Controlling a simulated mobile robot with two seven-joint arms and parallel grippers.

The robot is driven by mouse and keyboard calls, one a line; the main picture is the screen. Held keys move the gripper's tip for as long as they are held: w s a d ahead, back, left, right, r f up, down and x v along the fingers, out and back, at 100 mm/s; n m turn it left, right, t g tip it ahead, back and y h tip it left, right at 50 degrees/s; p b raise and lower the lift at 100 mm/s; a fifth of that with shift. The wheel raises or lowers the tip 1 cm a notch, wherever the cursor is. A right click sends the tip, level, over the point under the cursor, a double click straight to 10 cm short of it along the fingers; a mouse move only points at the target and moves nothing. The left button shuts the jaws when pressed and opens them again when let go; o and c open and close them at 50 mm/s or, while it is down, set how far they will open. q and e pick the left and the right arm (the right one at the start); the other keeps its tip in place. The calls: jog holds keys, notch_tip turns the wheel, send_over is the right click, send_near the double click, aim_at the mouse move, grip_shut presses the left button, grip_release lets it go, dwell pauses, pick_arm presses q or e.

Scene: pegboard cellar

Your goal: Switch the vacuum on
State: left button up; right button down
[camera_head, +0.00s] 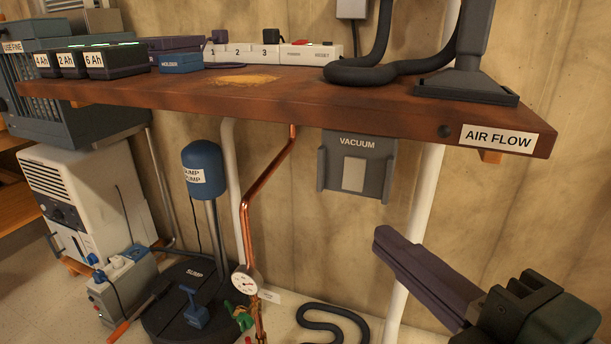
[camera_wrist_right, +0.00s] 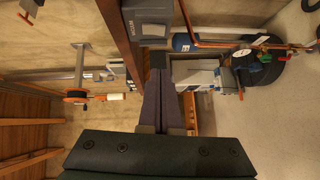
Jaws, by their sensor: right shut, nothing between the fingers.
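A grey box labelled VACUUM (camera_head: 377,171) hangs under the front edge of the wooden bench, with a paler rectangular plate (camera_head: 353,174) on its face. It also shows at the top of the right wrist view (camera_wrist_right: 130,12). My right gripper (camera_head: 384,240) is shut and empty, below and to the right of the box in the head view, apart from it. In the right wrist view its closed fingertips (camera_wrist_right: 158,62) point toward the bench area. A dark hose (camera_head: 362,75) and nozzle (camera_head: 467,80) lie on the bench top. My left gripper is not in view.
The wooden bench (camera_head: 300,97) overhangs the box, with an AIR FLOW label at its right end. A white pipe (camera_head: 421,215) stands right of the box; a copper pipe (camera_head: 268,170) with a gauge stands left. A strip with numbered switches (camera_head: 240,52) sits on the bench.

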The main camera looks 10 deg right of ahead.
send_near(347, 186)
jog(key=w+a, duration=0.3)
jog(key=a, duration=0.1)
jog(key=shift+w+d+f, duration=0.15)
jog(key=shift+w+d, duration=0.5)
jog(key=shift+w, duration=0.1)
jog(key=shift+w+d+f, duration=0.15)
jog(key=shift+w+d, duration=0.45)
jog(key=shift+w, duration=0.15)
jog(key=b, duration=0.1)
jog(key=f+b, duration=0.1)
jog(key=shift+w+d+f+t+b, duration=0.1)
jog(key=shift+w+d+t+b, duration=0.05)
jog(key=shift+w+t+b, duration=0.2)
jog(key=shift+s+r+p, duration=0.2)
jog(key=shift+r+p, duration=0.3)
jog(key=shift+p, duration=0.1)
